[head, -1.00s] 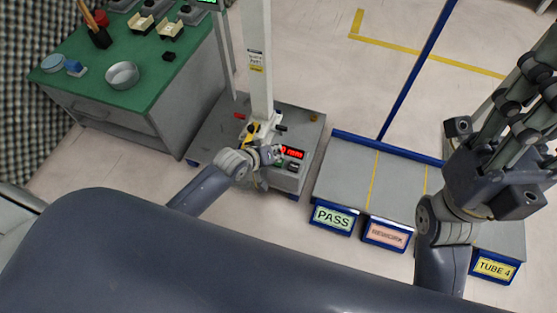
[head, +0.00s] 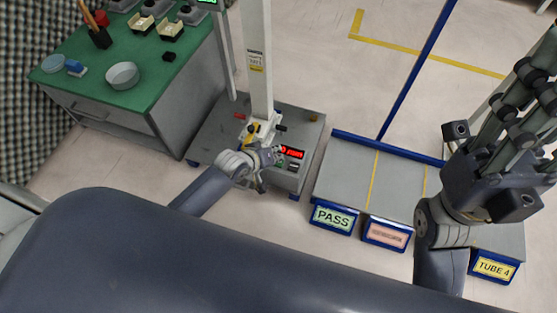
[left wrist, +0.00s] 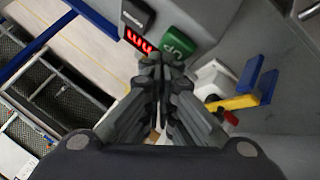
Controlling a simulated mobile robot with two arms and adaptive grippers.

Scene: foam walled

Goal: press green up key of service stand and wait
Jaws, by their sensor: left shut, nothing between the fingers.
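The service stand (head: 225,130) is a grey box base with a white column (head: 258,60) rising from it. Its red lit display (head: 293,153) faces me, and it also shows in the left wrist view (left wrist: 138,42). The green up key (left wrist: 180,45) is beside that display, with white lettering. My left gripper (head: 272,157) is shut and empty at the stand's panel. In the left wrist view its fingertips (left wrist: 165,60) overlap the key's lower edge; I cannot tell whether they press it. My right gripper (head: 530,90) is at the right, its fingertips unclear near the frame edge.
A green-topped bench (head: 130,60) with a metal bowl (head: 122,75) and small parts stands left of the stand. A grey, blue-edged platform (head: 345,172) with PASS (head: 333,218) and TUBE 4 (head: 495,268) signs lies to the right.

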